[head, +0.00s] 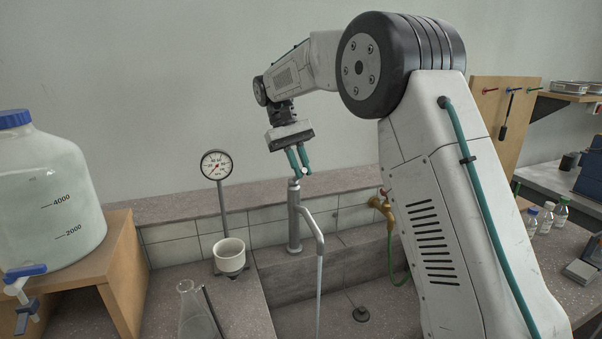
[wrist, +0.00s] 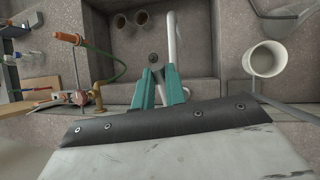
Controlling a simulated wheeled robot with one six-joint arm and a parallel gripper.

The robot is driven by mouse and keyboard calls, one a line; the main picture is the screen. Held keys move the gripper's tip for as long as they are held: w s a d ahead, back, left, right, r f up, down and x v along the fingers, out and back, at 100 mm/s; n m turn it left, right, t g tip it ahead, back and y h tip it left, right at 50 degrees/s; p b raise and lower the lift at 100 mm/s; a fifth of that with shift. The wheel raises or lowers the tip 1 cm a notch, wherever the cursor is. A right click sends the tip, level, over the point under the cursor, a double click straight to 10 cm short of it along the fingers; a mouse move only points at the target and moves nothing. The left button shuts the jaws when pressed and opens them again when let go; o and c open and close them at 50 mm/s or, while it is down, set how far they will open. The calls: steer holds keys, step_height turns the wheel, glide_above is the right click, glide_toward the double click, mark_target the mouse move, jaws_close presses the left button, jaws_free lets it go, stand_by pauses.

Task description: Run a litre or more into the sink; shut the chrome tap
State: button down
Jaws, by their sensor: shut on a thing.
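The chrome tap (head: 294,222) stands at the back edge of the sink (head: 345,255), its spout bending forward and down. A thin pale stream of water (head: 319,290) falls from the spout into the sink. My gripper (head: 302,170) is above the tap with its teal fingers shut on the handle at the top; the fingers hide most of the handle. The dark drain (head: 361,314) lies open on the sink floor, and also shows in the wrist view (wrist: 153,58).
A brass tap (head: 382,204) with a green hose is right of the chrome tap. A white cup (head: 230,255) and a gauge (head: 216,165) stand left. A flask (head: 192,315) and a large carboy (head: 45,200) are further left. Bottles (head: 546,218) stand at right.

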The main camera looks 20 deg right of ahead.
steer(key=shift+w+r+g, duration=0.3)
steer(key=shift+w+g, duration=0.05)
steer(key=shift+g, duration=0.05)
steer(key=c, duration=1.4)
jaws_free()
steer(key=shift+c, duration=0.2)
